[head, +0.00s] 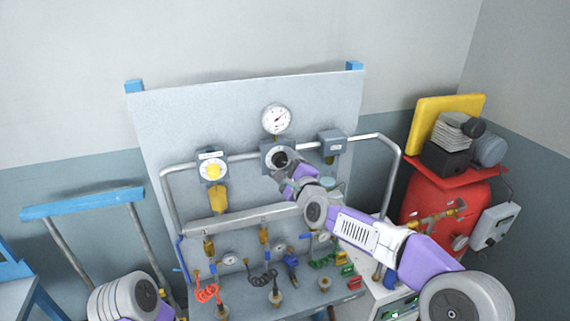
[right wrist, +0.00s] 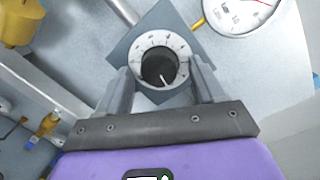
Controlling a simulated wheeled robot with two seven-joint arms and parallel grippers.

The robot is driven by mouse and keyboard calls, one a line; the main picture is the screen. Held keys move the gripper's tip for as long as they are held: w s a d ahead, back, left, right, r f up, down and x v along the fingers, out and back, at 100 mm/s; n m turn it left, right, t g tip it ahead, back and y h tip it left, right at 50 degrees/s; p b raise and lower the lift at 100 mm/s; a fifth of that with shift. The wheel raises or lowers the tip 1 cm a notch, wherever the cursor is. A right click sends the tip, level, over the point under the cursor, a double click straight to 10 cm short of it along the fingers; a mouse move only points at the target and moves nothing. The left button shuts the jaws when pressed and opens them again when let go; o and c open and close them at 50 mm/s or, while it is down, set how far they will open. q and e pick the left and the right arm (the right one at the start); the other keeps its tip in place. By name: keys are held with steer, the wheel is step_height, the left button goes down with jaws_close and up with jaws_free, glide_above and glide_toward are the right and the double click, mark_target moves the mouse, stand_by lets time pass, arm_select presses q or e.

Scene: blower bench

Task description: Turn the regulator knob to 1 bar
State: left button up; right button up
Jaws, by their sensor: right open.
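The regulator knob (right wrist: 158,68) is a dark round knob inside a white numbered ring, on a grey square plate (right wrist: 128,50) in the right wrist view. A white pointer line on it points toward the bottom of that view; the numbers are too small to read. In the head view the knob (head: 279,159) sits on the panel below a round gauge (head: 276,119). My right gripper (right wrist: 160,78) is open, with one finger on each side of the knob; I cannot tell whether they touch it. My left gripper is out of view.
A yellow knob unit (head: 212,170) is left of the regulator and a grey box (head: 332,142) is right of it. A pipe rail (head: 376,140) runs across the panel. Hoses and fittings (head: 262,278) stand on the bench below. A red tank (head: 440,205) stands at right.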

steer(key=c, duration=1.1)
steer(key=shift+o, duration=0.2)
steer(key=shift+n, duration=0.3)
